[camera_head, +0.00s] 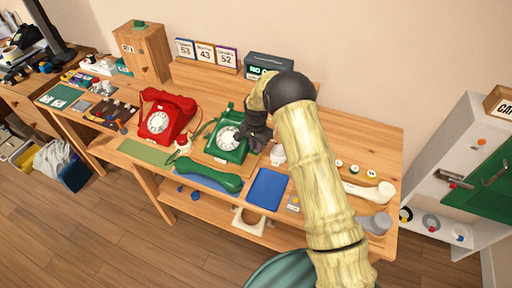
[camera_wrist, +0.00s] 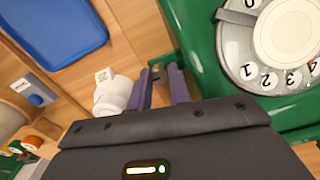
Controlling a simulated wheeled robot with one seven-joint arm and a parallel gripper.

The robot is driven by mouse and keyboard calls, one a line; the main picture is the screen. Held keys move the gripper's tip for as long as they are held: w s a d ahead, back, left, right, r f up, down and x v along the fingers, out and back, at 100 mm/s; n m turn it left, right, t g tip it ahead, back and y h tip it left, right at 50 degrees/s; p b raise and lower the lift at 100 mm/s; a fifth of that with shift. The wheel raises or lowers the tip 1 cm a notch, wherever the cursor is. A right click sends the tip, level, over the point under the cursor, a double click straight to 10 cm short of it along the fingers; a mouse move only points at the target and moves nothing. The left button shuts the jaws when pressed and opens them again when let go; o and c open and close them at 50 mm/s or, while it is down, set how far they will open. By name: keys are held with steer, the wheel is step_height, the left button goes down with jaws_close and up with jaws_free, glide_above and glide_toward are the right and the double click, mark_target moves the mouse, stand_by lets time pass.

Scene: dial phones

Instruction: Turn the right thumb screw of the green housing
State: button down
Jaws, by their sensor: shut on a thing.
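The green housing (camera_head: 222,152) with a white dial stands on the wooden bench in the head view. It also shows at the upper right in the wrist view (camera_wrist: 193,45). My gripper (camera_wrist: 160,80) is at the housing's side, on its right in the head view. Its two purple fingers are shut on the right thumb screw (camera_wrist: 157,69), a small brassy piece beside a green tab. The fingers hide most of the screw. In the head view my arm covers the contact.
A green handset (camera_head: 208,177) lies in front of the housing, and a red phone (camera_head: 166,115) stands to its left. A white knob-like piece (camera_wrist: 112,95) is close beside my fingers. A blue mat (camera_head: 268,188) lies on the bench's front part.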

steer(key=n+b, duration=0.1)
steer(key=n, duration=0.3)
steer(key=shift+n, duration=0.3)
steer(key=n, duration=0.3)
steer(key=shift+n, duration=0.4)
steer(key=n, duration=0.3)
steer(key=shift+n, duration=2.2)
steer(key=c, duration=1.3)
jaws_free()
